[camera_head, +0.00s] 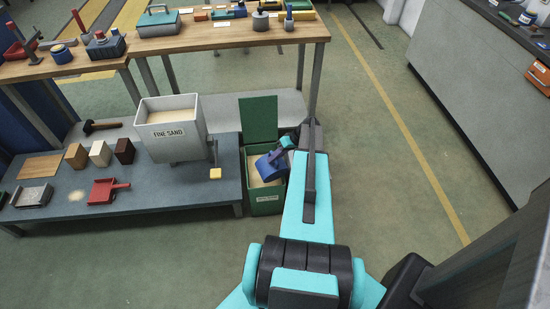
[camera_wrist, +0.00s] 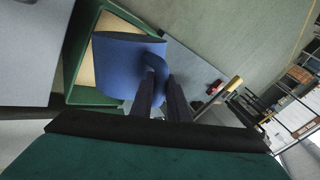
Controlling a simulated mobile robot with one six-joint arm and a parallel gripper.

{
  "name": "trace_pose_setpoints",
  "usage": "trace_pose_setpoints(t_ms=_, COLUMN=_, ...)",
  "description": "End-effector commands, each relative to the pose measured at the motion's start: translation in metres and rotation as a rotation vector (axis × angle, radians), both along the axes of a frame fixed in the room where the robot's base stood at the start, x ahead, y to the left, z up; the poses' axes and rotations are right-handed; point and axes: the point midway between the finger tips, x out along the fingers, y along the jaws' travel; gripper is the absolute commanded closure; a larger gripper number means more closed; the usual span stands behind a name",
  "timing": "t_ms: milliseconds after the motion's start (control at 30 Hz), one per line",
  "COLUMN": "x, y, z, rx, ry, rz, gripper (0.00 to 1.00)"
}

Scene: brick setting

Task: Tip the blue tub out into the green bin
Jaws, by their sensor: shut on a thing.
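My gripper (camera_head: 284,149) is shut on the handle of the blue tub (camera_head: 270,167). In the wrist view the two dark fingers (camera_wrist: 161,98) close on the tub's curved handle, and the tub (camera_wrist: 122,66) hangs beyond them. The tub looks tilted, over the open mouth of the green bin (camera_head: 265,206). The bin's rim also shows in the wrist view (camera_wrist: 75,58). Pale, sand-coloured material shows inside the bin beside the tub. The bin's green lid (camera_head: 259,118) stands open behind. The tub's inside is hidden, so I cannot tell whether it holds anything.
A white-grey hopper marked FINE SAND (camera_head: 172,147) stands on the low blue-grey bench (camera_head: 160,188) left of the bin. A red scoop (camera_head: 104,191) and several blocks lie on that bench. A wooden workbench (camera_head: 226,37) is behind. The floor to the right is clear.

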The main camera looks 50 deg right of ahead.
Motion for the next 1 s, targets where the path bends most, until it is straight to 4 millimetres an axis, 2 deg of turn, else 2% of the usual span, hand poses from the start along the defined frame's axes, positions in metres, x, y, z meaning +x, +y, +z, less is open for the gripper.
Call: trace_pose_setpoints(t_ms=1000, x=0.011, y=-0.004, z=0.001, rx=0.015, ry=0.041, rz=0.001, gripper=1.00)
